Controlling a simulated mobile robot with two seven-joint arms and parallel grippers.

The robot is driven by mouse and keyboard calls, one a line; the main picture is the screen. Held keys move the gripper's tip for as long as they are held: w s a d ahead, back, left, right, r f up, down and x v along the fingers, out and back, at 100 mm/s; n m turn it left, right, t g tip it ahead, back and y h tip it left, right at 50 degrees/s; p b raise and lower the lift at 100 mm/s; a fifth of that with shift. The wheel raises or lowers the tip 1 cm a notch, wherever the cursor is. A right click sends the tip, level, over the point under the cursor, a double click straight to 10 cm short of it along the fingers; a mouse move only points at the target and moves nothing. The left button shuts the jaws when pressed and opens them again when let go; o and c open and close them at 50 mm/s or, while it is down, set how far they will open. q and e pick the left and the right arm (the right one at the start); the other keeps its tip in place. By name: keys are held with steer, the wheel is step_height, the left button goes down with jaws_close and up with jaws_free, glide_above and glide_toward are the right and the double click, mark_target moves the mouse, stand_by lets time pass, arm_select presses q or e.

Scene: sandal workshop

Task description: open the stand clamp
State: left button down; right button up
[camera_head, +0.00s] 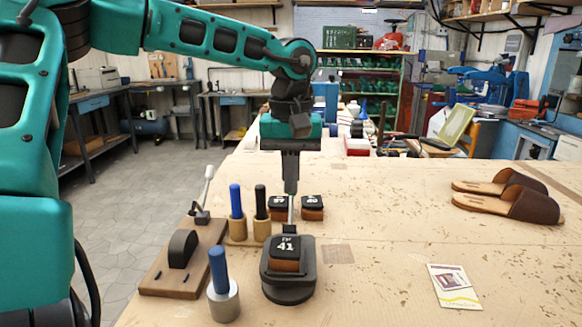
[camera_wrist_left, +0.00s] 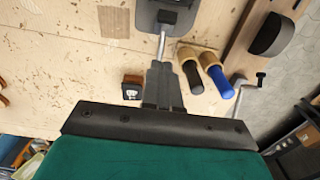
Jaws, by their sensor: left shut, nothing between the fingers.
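The dark stand (camera_head: 289,291) is on the workbench, with a block labelled 41 (camera_head: 286,252) on it. A thin metal rod (camera_head: 291,211) rises at the back of the stand; it also shows in the left wrist view (camera_wrist_left: 162,43), running from the stand (camera_wrist_left: 182,4) toward my fingertips. My left gripper (camera_head: 290,190) points down behind the stand, at the rod's upper end. Its fingers (camera_wrist_left: 159,66) are shut with nothing between them. I cannot tell whether they touch the rod. My right gripper is not in view.
Blue-handled (camera_head: 236,202) and black-handled (camera_head: 260,203) tools stand left of the gripper, another blue-handled tool (camera_head: 218,268) in front. Two small labelled blocks (camera_head: 312,208) sit behind. A wooden board (camera_head: 172,283) lies left. Sandals (camera_head: 508,204) and a card (camera_head: 453,287) lie right, with clear bench between.

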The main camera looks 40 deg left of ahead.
arm_select(q)
step_height(320, 180, up, 6)
steer(key=p, duration=0.4)
steer(key=shift+s+d, duration=0.3)
steer(key=shift+s, duration=0.1)
